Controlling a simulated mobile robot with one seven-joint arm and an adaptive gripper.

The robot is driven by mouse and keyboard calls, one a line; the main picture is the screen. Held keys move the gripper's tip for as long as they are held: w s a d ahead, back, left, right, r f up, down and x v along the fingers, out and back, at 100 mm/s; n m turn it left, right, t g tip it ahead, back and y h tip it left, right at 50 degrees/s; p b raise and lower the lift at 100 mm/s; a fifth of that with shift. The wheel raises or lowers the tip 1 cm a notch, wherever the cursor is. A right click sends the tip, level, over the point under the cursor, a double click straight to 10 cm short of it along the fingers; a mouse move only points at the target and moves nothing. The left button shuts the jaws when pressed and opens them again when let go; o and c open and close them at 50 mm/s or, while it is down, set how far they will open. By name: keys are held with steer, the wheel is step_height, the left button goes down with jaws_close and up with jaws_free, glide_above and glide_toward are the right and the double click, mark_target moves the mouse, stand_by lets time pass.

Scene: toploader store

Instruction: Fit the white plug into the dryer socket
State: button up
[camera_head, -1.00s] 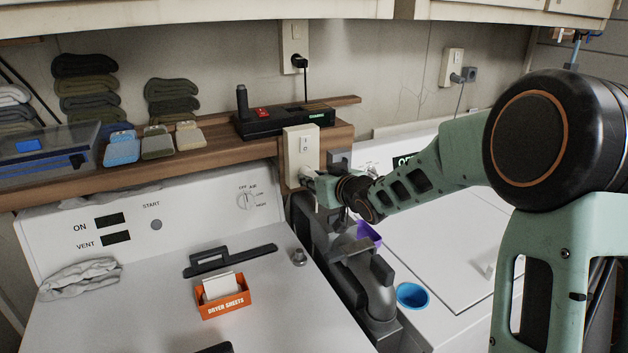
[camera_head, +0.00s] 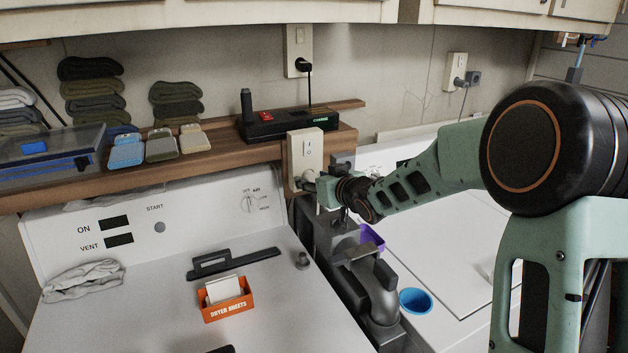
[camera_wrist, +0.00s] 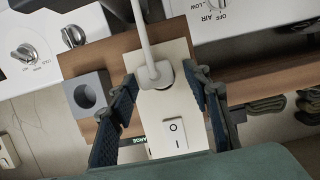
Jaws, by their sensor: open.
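The dryer socket is on a white switch plate (camera_head: 303,150) on a wooden backing at the shelf's right end. The plate also shows in the wrist view (camera_wrist: 176,113), with its rocker switch below the plug. The white plug (camera_wrist: 154,75), with its thick pale cord, is at the socket's place on the plate and seems to touch it. Its prongs are hidden, so depth of seating cannot be told. My gripper (camera_head: 316,187) is at the plate's lower part. In the wrist view my gripper (camera_wrist: 160,88) is open, one finger on each side of the plug, with gaps visible.
A grey box with a round hole (camera_wrist: 88,93) is beside the plate. A black device (camera_head: 285,123) sits on the shelf. The dryer top holds an orange dryer-sheets box (camera_head: 228,305). A blue cup (camera_head: 415,300) and purple scoop (camera_head: 371,237) are below my arm.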

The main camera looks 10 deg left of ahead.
steer(key=shift+s, duration=0.1)
steer(key=v, duration=1.2)
